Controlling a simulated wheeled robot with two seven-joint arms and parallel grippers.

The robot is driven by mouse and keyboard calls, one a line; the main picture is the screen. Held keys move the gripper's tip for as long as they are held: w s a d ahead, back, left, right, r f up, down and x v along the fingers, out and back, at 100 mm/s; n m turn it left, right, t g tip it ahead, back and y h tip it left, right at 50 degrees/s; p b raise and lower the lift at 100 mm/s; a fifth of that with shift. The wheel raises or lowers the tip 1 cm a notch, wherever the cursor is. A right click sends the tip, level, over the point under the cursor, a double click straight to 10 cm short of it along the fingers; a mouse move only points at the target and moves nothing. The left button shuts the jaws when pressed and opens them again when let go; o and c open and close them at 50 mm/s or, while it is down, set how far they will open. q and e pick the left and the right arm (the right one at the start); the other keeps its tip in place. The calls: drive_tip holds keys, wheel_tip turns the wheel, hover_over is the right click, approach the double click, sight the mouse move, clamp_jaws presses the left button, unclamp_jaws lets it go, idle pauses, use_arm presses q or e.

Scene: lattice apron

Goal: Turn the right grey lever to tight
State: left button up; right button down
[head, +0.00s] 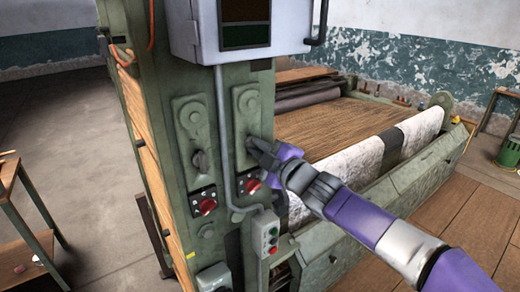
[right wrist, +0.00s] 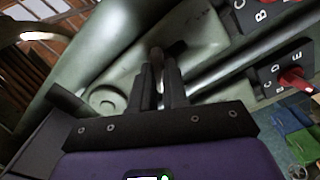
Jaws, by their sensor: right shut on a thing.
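The right grey lever sits on the right green plate (head: 247,103) of the machine's upright. In the head view it is mostly hidden behind my right gripper (head: 256,149). In the right wrist view the dark lever (right wrist: 157,54) shows between the two fingertips of that gripper (right wrist: 160,75), which is shut on it. The lever's exact angle and any tight mark cannot be made out. The left grey lever (head: 200,161) hangs down on its own plate (head: 190,115), untouched. My left gripper is not in view.
Red knobs (head: 205,205) sit on black lettered plates below the levers; one shows in the wrist view (right wrist: 295,80). A grey conduit (head: 222,130) runs between the plates to a button box (head: 266,232). A grey cabinet (head: 184,30) hangs above. A loom bed (head: 330,125) lies behind.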

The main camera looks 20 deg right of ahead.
drive_tip(key=shift+m, duration=0.3)
drive_tip(key=m+p, duration=0.3)
drive_tip(key=m, duration=0.2)
drive_tip(key=shift+p, duration=0.35)
drive_tip(key=m+p, duration=0.2)
drive_tip(key=m, duration=0.2)
drive_tip(key=shift+m+p, duration=0.5)
drive_tip(key=shift+m, duration=0.7)
drive_tip(key=shift+f, duration=0.1)
drive_tip(key=c, duration=1.1)
unclamp_jaws()
drive_tip(key=shift+c, duration=0.2)
